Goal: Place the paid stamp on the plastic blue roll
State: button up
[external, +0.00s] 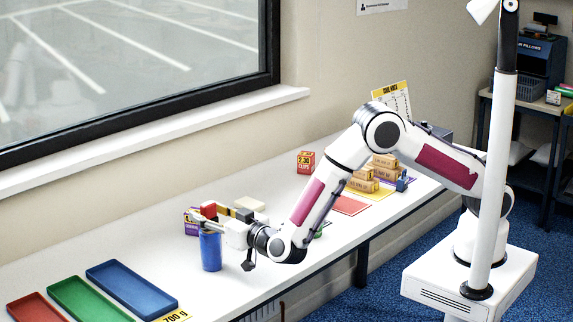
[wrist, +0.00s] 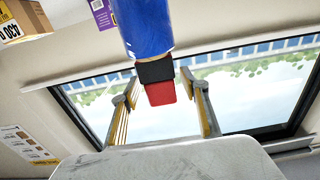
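The plastic blue roll (external: 210,251) stands upright on the white table at the front left. It also shows upside down in the wrist view (wrist: 145,25). A red-and-black block, apparently the paid stamp (wrist: 160,92), sits at the roll's top end, its black part against the roll and its red part pointing away. Its red part shows above the roll in the external view (external: 208,209). No lettering is readable on it. My gripper (wrist: 158,78) reaches level around the stamp. Its fingers are apart, with gaps showing on both sides of the stamp.
Red, green and blue trays (external: 131,290) lie at the front left. A purple box (external: 190,223) and a cream block (external: 249,203) are near my gripper. A red clips box (external: 306,162) and stacked cartons (external: 376,173) stand farther back. The window wall borders the table.

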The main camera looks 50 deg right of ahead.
jog(key=shift+r, duration=0.1)
dwell(0.3)
jog(key=shift+s, duration=0.15)
jog(key=s, duration=1.1)
jog(key=shift+s, duration=0.35)
dwell(0.4)
